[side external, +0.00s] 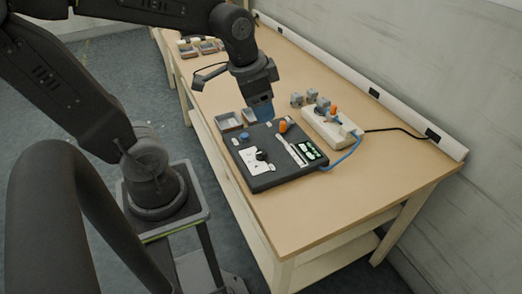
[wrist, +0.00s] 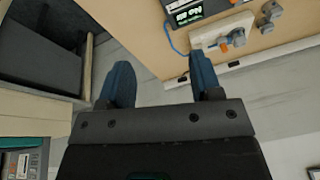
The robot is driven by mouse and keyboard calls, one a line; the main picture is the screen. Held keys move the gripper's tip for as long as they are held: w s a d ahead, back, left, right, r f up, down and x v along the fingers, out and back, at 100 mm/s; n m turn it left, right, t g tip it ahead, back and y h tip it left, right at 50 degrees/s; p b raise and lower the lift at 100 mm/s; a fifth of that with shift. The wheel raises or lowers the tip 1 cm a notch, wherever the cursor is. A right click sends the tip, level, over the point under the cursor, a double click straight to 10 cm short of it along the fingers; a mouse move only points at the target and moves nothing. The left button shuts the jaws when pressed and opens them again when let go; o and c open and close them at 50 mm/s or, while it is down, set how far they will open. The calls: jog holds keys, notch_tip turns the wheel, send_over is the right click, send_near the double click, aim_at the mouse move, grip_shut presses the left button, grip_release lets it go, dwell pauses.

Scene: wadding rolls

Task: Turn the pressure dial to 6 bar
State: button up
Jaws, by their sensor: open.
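A black control box (side external: 276,180) lies on the wooden table in the side view. A black dial knob (side external: 262,155) sits on its white scale plate (side external: 256,163); the scale and pointer are too small to read. My gripper (side external: 263,116) points down above the far edge of the box, apart from the dial. In the wrist view my gripper (wrist: 158,64) has its blue fingers spread, with nothing between them. That view shows only a box corner with a green-lettered display (wrist: 187,15); the dial is outside it.
The box also carries a blue knob (side external: 245,137), an orange knob (side external: 283,127) and a slider (side external: 297,154). A cream block with knobs (side external: 326,125) and a blue cable stands to the right. The near table end is clear.

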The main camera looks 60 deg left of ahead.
aim_at(261, 152)
jog(key=w+a+f+m+g, duration=0.4)
jog(key=w+a+f, duration=0.1)
jog(key=a+f, duration=0.45)
jog(key=shift+m+h, duration=0.3)
jog(key=shift+h, duration=0.1)
jog(key=f, duration=1.4)
jog(key=shift+s, duration=0.25)
jog(key=shift+r, duration=0.1)
jog(key=shift+c, duration=0.3)
jog(key=c, duration=0.9)
jog(key=shift+o, duration=0.2)
jog(key=shift+n, duration=0.4)
jog(key=n, duration=0.3)
jog(key=shift+n, duration=2.5)
